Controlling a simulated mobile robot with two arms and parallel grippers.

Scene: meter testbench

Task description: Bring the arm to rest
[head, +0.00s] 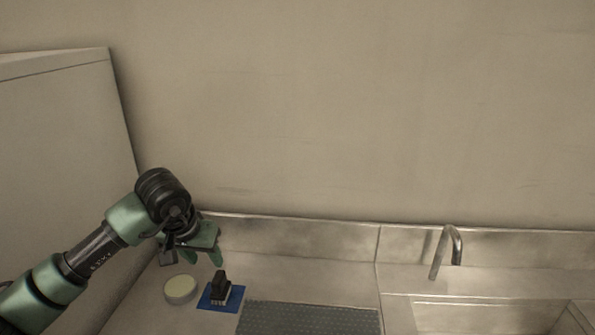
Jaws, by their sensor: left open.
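My left arm comes in from the lower left, with green and black links. Its gripper (195,260) hangs fingers down above the back left of the counter. The fingers are apart, with nothing seen between them. A small black device (221,287) stands on a blue square mat (234,302) just below and to the right of the gripper, apart from it. My right gripper is not in view.
A round pale disc-like object (180,289) lies left of the blue mat. A grey textured mat (308,319) lies at the front. A sink (495,315) with a metal tap (447,250) is at the right. A pale cabinet (65,150) stands at the left. The counter behind the grey mat is clear.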

